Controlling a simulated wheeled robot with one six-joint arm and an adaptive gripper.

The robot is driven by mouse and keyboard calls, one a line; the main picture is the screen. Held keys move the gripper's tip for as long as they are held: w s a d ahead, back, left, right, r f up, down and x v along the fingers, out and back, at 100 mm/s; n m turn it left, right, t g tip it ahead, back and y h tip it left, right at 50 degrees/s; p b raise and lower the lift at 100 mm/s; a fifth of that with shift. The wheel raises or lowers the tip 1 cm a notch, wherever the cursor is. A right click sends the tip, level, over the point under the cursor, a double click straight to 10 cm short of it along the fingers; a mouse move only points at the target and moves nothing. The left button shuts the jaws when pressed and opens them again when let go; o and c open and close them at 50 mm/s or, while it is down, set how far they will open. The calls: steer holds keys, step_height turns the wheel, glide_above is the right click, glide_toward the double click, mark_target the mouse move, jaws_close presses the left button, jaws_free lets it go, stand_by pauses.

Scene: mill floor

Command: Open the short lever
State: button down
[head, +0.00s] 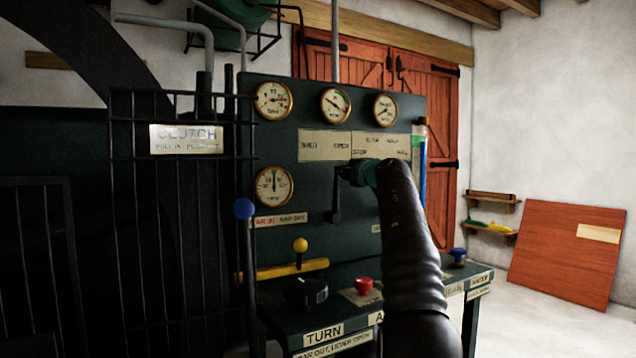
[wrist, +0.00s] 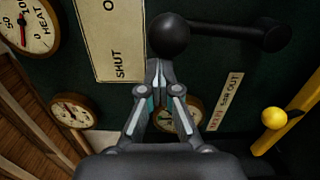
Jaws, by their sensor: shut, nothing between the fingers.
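The short black lever (head: 337,205) is on the dark panel below the plate (head: 325,146) marked SHUT and OPEN. In the wrist view its round black knob (wrist: 168,36) lies just beyond my fingertips, with the arm running right to its pivot (wrist: 272,36). In the head view the lever stands roughly upright, pivot low, its knob end largely hidden by my gripper (head: 347,173). In the wrist view my gripper (wrist: 157,68) is shut and empty, fingertips right beside the knob on its SHUT-word side. I cannot tell whether they touch.
Gauges (head: 336,105) surround the plate. A yellow-knobbed handle (head: 300,246), a blue-knobbed lever (head: 243,210) and a red button (head: 363,286) are lower down. A wire cage (head: 180,220) stands at left. Open floor lies at right.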

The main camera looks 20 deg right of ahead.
steer(key=shift+d, duration=0.3)
stand_by(0.4)
steer(key=s+a+r+b, duration=0.1)
steer(key=s+a+b, duration=0.2)
steer(key=s, duration=0.8)
steer(key=shift+a+r, duration=0.15)
steer(key=shift+r, duration=0.15)
stand_by(0.3)
